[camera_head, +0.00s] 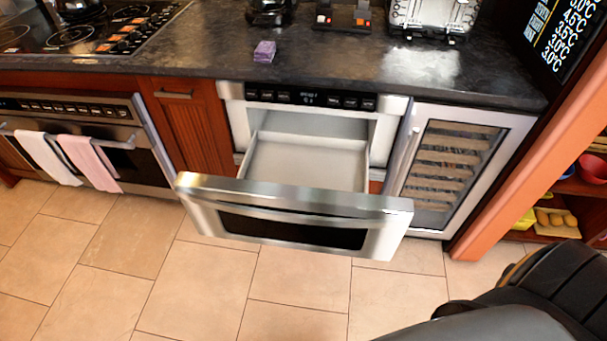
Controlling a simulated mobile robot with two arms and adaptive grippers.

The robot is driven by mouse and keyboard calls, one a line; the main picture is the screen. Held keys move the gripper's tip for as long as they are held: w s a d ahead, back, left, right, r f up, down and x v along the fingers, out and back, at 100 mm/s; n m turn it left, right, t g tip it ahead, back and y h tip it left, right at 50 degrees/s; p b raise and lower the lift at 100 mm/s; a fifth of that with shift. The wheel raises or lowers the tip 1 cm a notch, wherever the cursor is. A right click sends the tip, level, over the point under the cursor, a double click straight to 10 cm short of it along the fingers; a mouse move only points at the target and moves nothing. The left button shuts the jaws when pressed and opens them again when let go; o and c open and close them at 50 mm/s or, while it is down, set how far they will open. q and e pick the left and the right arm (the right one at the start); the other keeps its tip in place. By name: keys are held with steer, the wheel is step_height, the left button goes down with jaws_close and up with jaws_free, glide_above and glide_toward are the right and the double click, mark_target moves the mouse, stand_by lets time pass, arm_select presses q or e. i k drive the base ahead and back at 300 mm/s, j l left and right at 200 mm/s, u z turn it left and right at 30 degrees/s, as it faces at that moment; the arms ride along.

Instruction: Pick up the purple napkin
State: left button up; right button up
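The purple napkin (264,51) is a small folded stack on the dark countertop (215,45). It lies near the counter's front edge, above the left part of the microwave drawer (295,215). Nothing covers it, and no gripper is near it. A dark arm part of mine fills the bottom right corner, but no fingertips show. My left gripper is not in view either.
The microwave drawer is pulled out over the floor, and its inside looks empty. A cooktop (85,28) is left of the napkin. A black tray with small shakers (343,18) and a toaster (433,17) stand to the right. The tiled floor (120,270) is clear.

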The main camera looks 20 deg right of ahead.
mark_target(264, 51)
steer(key=z, duration=0.25)
steer(key=i+j+z, duration=0.4)
steer(key=j+z, duration=0.15)
steer(key=i+j+z, duration=0.25)
steer(key=j, duration=0.15)
steer(key=k+l, duration=0.05)
steer(key=k, duration=0.05)
